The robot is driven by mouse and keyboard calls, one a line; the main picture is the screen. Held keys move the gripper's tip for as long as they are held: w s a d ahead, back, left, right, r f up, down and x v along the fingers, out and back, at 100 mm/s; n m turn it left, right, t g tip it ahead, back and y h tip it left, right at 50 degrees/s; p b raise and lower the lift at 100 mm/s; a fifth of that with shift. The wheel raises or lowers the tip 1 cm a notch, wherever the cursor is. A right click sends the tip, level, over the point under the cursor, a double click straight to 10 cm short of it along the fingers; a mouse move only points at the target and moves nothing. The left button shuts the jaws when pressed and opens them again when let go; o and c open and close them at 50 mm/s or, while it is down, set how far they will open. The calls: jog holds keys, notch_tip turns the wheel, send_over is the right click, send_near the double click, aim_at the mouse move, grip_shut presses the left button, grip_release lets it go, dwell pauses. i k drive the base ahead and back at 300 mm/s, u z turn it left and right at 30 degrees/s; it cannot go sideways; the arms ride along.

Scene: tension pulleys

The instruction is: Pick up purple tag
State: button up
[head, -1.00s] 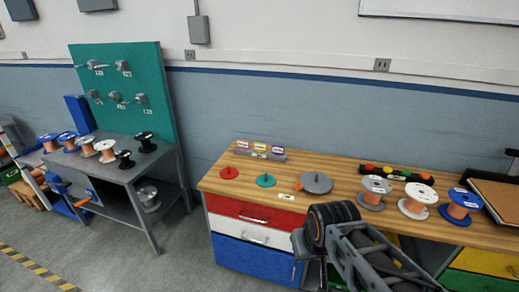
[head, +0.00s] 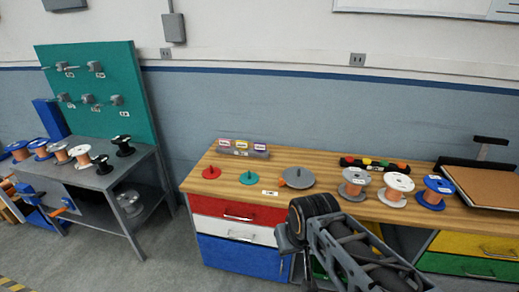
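The purple tag (head: 260,147) is a small light label with a purple band. It stands at the right end of a row of tags in a grey holder (head: 239,153), at the back left of the wooden bench. A yellow tag (head: 241,144) and a red tag (head: 225,142) stand to its left. My gripper (head: 284,240) seems to show only in part at the left side of my arm, in front of the bench drawers. It is well apart from the tag. Its fingers cannot be made out.
Red (head: 211,172), teal (head: 248,178) and grey (head: 300,178) discs with pegs lie on the wooden bench (head: 330,165) in front of the holder. Wire spools (head: 396,189) stand to the right. A grey table with spools (head: 85,178) and a teal pegboard (head: 100,100) are at left.

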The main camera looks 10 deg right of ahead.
aim_at(261, 147)
jog(key=z, duration=1.55)
jog(key=k, duration=0.55)
jog(key=u, duration=1.8)
jog(key=i, duration=1.9)
jog(key=z, duration=0.7)
